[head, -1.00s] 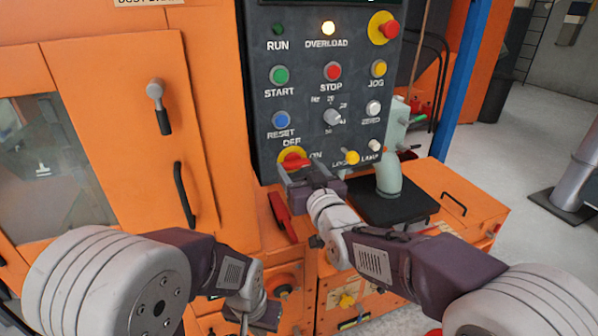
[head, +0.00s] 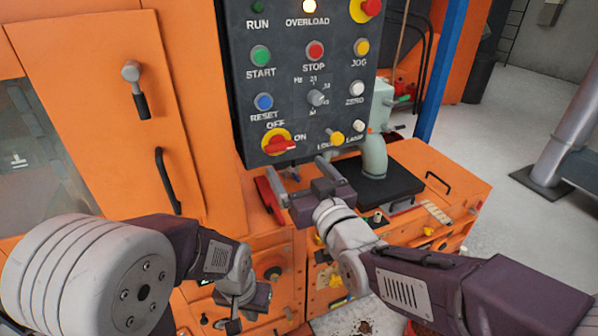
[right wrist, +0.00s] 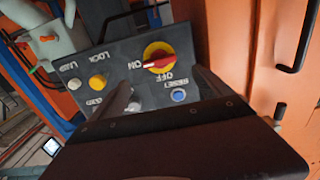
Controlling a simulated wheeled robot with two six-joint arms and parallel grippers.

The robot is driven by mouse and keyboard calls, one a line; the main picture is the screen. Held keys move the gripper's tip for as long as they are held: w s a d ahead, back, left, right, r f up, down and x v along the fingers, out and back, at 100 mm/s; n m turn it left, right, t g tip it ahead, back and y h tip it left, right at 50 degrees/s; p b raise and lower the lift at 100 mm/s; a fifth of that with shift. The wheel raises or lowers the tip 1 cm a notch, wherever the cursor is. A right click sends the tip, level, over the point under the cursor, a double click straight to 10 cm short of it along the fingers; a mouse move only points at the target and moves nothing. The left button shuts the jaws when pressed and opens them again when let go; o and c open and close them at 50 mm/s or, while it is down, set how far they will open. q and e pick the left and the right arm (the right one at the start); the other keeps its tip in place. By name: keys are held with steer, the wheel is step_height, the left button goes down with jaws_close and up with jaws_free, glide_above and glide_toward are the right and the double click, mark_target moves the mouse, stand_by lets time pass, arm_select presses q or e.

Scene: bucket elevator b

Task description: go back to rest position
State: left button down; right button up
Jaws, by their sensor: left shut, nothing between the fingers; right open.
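My right gripper (head: 297,168) is open and empty, just below the lower edge of the dark control panel (head: 300,92). Its fingers point up towards the panel and are apart from the red and yellow OFF/ON switch (head: 278,143). The switch's red handle points to the ON side. In the right wrist view the switch (right wrist: 158,58) shows upside down beyond the spread fingers (right wrist: 163,82). My left gripper (head: 236,322) hangs low at the bottom, shut and empty, in front of the orange machine base.
The OVERLOAD lamp (head: 308,6) glows. An orange cabinet door (head: 95,110) with a black handle (head: 167,180) stands left. A black plate with a grey-green pipe (head: 374,155) lies right of my right gripper. Grey floor (head: 525,120) is open at right.

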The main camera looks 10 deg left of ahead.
steer(key=shift+s+d, duration=0.1)
steer(key=shift+s, duration=0.05)
steer(key=w+d+f+m+t+h, duration=0.1)
steer(key=w+d+f+m+h, duration=0.15)
steer(key=d, duration=0.45)
steer(key=w+d+f+m+h, duration=0.1)
steer(key=w+d+f+h, duration=0.2)
steer(key=d, duration=0.4)
steer(key=s+d+f+m+g+h, duration=0.2)
steer(key=d+f+g+h, duration=0.15)
steer(key=d+f, duration=0.65)
steer(key=s+d+f+m+g, duration=0.1)
steer(key=s+d+f+g, duration=0.1)
steer(key=s+f+g, duration=0.65)
steer(key=s+d+f+g, duration=0.25)
steer(key=s+f, duration=0.35)
steer(key=s, duration=0.5)
step_height(320, 180, up, 19)
steer(key=a+p, duration=0.1)
steer(key=p, duration=1.7)
steer(key=shift+s+h+p, duration=0.2)
steer(key=shift+h+p, duration=0.15)
steer(key=shift+h, duration=0.05)
